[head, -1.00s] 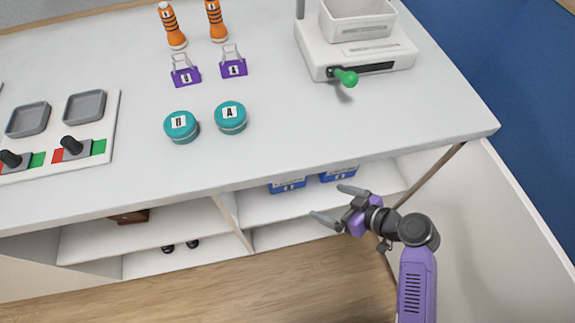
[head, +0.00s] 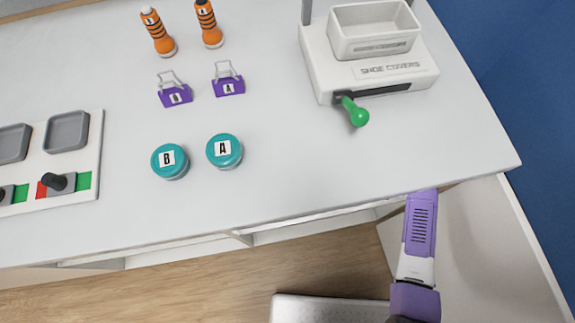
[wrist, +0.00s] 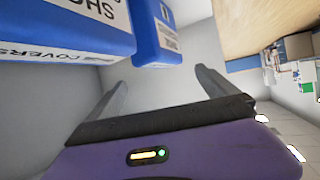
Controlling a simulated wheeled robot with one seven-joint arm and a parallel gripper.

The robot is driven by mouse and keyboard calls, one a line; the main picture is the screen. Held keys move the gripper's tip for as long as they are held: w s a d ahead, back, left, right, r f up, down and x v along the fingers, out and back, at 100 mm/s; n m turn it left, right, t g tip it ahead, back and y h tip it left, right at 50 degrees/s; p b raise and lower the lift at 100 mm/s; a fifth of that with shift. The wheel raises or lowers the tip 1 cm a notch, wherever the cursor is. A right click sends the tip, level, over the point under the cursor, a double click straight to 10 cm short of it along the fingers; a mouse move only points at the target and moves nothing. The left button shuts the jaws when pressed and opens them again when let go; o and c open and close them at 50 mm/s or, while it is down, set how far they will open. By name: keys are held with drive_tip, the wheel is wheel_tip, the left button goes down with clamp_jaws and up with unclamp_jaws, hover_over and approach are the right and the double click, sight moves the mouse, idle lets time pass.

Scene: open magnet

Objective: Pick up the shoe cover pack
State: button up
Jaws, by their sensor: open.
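Two blue shoe cover packs show in the wrist view. The larger-looking pack (wrist: 70,30) is at the upper left, with a white label reading "COVERS". The other pack (wrist: 155,35) is at the top middle, partly cut off. My gripper (wrist: 162,77) is open, with nothing between its fingers. Its fingertips point toward the packs, just short of the middle pack; I cannot tell the exact gap. In the head view the countertop hides my gripper and the packs, and only part of my purple arm shows at the lower right.
The white counter (head: 290,180) overhangs the shelves. On it stand a dispenser (head: 390,72) marked "SHOE COVERS" with a green handle (head: 356,112), teal jars (head: 224,150), purple clips (head: 228,86) and orange bottles (head: 207,25). A side panel (head: 480,240) stands right of my arm.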

drive_tip(key=x, duration=0.7)
drive_tip(key=shift+w+a+f, duration=0.1)
drive_tip(key=shift+a+f, duration=0.05)
drive_tip(key=shift+f, duration=0.15)
clamp_jaws()
